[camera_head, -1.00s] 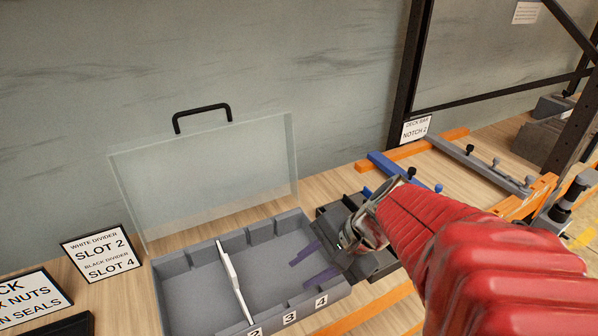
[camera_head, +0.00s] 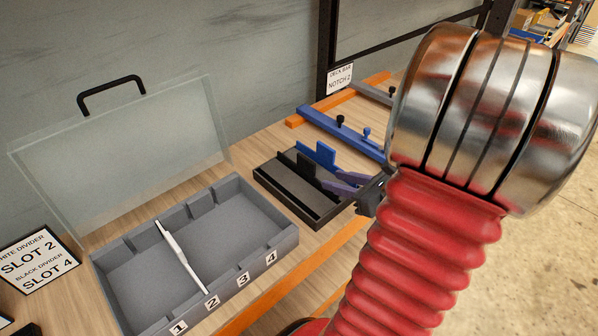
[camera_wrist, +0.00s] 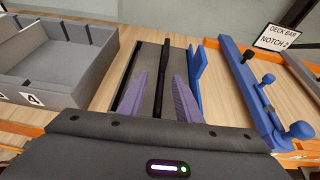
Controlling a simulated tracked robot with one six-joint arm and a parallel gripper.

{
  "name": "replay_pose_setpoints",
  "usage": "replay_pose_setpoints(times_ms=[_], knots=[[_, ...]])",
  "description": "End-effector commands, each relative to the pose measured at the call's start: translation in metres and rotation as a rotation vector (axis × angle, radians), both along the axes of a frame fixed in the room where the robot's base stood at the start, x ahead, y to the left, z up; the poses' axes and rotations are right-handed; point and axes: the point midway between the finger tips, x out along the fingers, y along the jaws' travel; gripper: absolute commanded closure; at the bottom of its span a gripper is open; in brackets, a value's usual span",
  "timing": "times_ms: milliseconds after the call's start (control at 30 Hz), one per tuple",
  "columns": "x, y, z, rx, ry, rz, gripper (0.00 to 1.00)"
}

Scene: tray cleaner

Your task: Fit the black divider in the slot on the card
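The black divider (camera_head: 306,168) stands upright in a black rack (camera_head: 280,195), beside a blue divider (camera_head: 322,155). My gripper (camera_head: 325,177) is open, its two purple fingers coming at the rack from the right. In the wrist view, the black divider (camera_wrist: 163,72) shows between my open fingers (camera_wrist: 162,82), with room on both sides. I cannot tell how far the fingertips reach past it. The card (camera_head: 40,262) reads white divider slot 2, black divider slot 4. The grey tray (camera_head: 222,277) has slots labelled 1 to 4. The white divider (camera_head: 178,255) stands at slot 2; slot 4 is empty.
A clear lid (camera_head: 130,160) with a black handle stands upright behind the tray. A blue bar (camera_head: 340,130) with knobs lies behind the rack, near an orange rail (camera_head: 335,108) and a deck bar card (camera_head: 340,78). Bare wooden tabletop shows between tray and rack.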

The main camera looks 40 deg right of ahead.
Motion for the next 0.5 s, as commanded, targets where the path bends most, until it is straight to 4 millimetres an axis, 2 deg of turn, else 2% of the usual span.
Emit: replay_pose_setpoints(times_ms=[100,500], knots=[[-0.0038,-0.0073,-0.0013,0.019,-0.008,-0.031,0.69],[0.0016,-0.0059,-0.0031,0.016,-0.007,-0.026,0.69]])
